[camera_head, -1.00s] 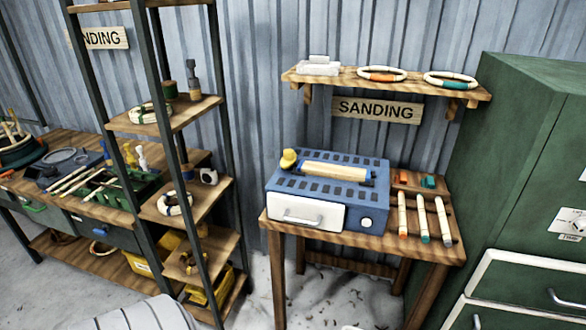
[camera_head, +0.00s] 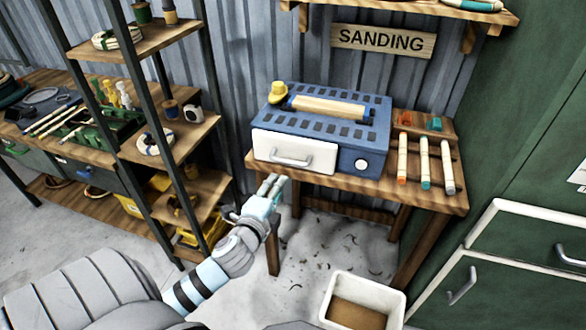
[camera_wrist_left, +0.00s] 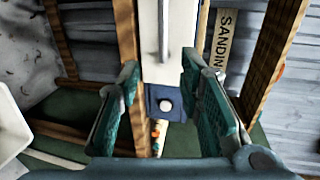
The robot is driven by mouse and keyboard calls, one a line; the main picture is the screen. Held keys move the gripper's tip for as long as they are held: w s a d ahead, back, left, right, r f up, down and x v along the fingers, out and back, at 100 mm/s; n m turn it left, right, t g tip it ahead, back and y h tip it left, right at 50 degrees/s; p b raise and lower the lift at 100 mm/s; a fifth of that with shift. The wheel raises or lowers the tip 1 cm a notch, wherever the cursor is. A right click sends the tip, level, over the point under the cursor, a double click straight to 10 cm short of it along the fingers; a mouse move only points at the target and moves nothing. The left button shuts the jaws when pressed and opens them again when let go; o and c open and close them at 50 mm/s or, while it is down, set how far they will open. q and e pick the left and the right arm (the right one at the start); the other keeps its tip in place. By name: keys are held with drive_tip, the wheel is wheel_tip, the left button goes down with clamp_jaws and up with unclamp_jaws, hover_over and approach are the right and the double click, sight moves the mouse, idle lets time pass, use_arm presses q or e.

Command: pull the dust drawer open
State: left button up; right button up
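The dust drawer (camera_head: 320,157) is the white front panel on the blue sanding machine (camera_head: 372,120). It looks shut. Its metal handle (camera_head: 291,161) is a horizontal bar; it also shows in the left wrist view (camera_wrist_left: 164,30). My left gripper (camera_head: 271,184) is just below and left of the handle, in front of the table's edge. In the left wrist view its two teal fingers (camera_wrist_left: 158,70) are spread apart with the white drawer front (camera_wrist_left: 178,55) seen between them. Nothing is gripped. My right gripper does not show.
The machine stands on a wooden table (camera_head: 432,197) with several sanding sticks (camera_head: 424,160) at the right. A white bin (camera_head: 345,288) stands on the floor in front. A shelf rack (camera_head: 170,150) is at the left, and a green cabinet (camera_head: 510,130) at the right.

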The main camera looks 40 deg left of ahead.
sight(292, 164)
use_arm(q)
drive_tip(key=b+x, duration=0.1)
drive_tip(key=x, duration=1.3)
drive_tip(key=shift+w+r+b, duration=0.1)
drive_tip(key=shift+r+b, duration=0.05)
drive_tip(key=shift+b, duration=0.25)
clamp_jaws()
